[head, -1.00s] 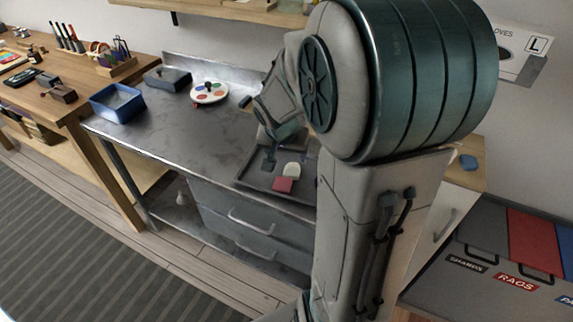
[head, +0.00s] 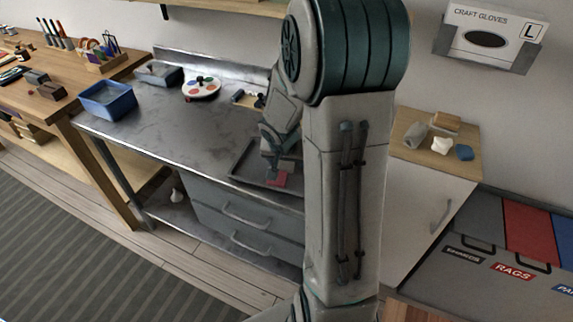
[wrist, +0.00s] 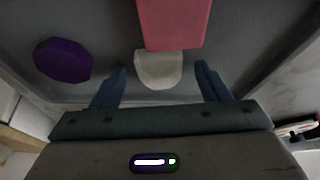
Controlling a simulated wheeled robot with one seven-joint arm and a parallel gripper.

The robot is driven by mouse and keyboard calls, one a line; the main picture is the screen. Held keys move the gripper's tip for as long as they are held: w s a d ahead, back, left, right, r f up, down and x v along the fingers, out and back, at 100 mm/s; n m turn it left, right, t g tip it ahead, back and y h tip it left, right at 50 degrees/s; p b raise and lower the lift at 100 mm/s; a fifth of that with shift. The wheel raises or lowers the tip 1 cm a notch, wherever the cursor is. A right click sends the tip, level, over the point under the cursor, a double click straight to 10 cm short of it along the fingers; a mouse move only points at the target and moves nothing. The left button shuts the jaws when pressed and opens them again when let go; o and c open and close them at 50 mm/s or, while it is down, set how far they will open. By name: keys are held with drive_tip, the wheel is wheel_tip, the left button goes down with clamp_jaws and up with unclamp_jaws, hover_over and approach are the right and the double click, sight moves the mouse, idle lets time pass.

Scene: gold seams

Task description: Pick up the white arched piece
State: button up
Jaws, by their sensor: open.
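The white arched piece (wrist: 158,69) lies in the dark tray (head: 240,175) on the metal bench. In the wrist view its straight edge meets a pink-red block (wrist: 173,22), and its rounded edge faces my gripper. The block also shows in the head view (head: 279,180); there the white piece is hidden behind my gripper. My gripper (wrist: 161,70) is open, with one blue finger on each side of the white piece and a gap on both sides. Nothing is held.
A purple eight-sided piece (wrist: 63,60) lies left of the left finger in the wrist view. The tray has raised walls. The bench between bin and tray is clear.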

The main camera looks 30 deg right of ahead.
drive_tip(key=c, duration=1.1)
